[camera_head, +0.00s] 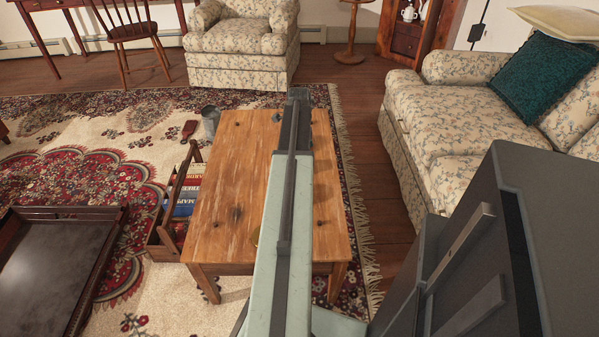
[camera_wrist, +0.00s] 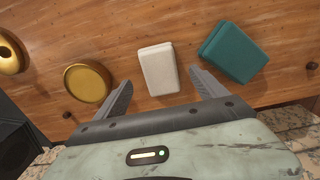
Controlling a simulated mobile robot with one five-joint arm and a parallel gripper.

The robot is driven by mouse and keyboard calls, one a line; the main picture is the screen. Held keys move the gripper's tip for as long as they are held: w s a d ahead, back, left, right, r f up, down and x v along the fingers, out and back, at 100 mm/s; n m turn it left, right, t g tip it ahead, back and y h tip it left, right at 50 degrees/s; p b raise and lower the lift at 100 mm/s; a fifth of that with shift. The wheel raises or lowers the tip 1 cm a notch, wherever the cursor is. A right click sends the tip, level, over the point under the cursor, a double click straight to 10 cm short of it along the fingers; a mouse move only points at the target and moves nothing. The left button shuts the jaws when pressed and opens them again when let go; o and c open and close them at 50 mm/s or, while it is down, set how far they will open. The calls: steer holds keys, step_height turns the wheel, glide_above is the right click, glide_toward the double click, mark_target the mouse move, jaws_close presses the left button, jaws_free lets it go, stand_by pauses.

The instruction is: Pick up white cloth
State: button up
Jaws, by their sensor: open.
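The white cloth (camera_wrist: 158,66) looks like a small folded off-white block lying on a wooden surface in the wrist view. My gripper (camera_wrist: 161,78) is open, with one dark finger on either side of the cloth's near end. Nothing is held. I cannot tell how high the fingertips are above the surface. In the head view my arm stretches over the wooden table (camera_head: 230,190) and hides the cloth.
A folded teal cloth (camera_wrist: 233,52) lies right of the white one, near the right finger. A round brass dish (camera_wrist: 88,82) and another brass piece (camera_wrist: 10,52) lie left. A floral sofa (camera_head: 440,120) stands right of the table, a dark tray table (camera_head: 55,265) left.

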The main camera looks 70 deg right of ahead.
step_height(320, 180, down, 5)
steer(key=b, duration=0.3)
steer(key=shift+r+b, duration=0.1)
steer(key=shift+b, duration=0.3)
steer(key=shift+r, duration=0.2)
steer(key=shift+c, duration=0.3)
steer(key=c, duration=1.4)
steer(key=shift+r, duration=0.1)
step_height(320, 180, up, 4)
steer(key=p, duration=0.4)
steer(key=shift+f, duration=0.2)
steer(key=s+a, duration=0.2)
steer(key=a, duration=0.3)
steer(key=s+a+p, duration=0.1)
steer(key=a, duration=0.4)
steer(key=s+a+r, duration=0.1)
steer(key=s+a, duration=0.1)
steer(key=a, duration=0.3)
steer(key=shift+s+r, duration=0.1)
steer(key=shift+s, duration=0.2)
